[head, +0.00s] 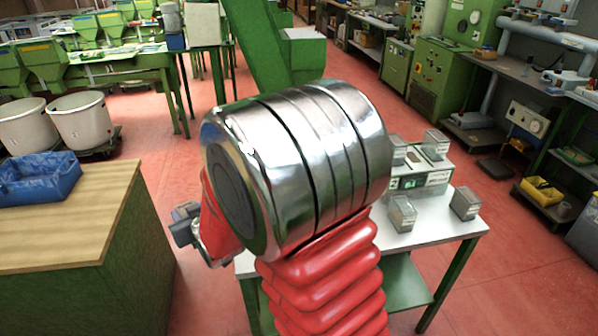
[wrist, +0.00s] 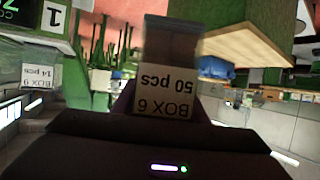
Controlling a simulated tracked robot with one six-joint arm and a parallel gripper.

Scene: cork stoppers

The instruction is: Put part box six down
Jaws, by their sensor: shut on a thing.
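Part box six is a small clear box with a white label reading "BOX 6 50 pcs" (wrist: 165,95). In the wrist view it is upside down in the picture, between the dark fingers of my gripper (wrist: 163,108), which is shut on it. In the head view my gripper (head: 190,228) shows only partly, left of my large arm joint, beside the left end of the white table (head: 440,228). The held box is hard to make out there. I cannot tell whether its base touches anything.
Several small grey boxes, one at the front (head: 403,213) and one at the right (head: 466,203), stand on the white table around a green and white device (head: 422,180). A wooden-topped bench (head: 70,225) with a blue bin (head: 38,180) is at left. My arm hides the table's left part.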

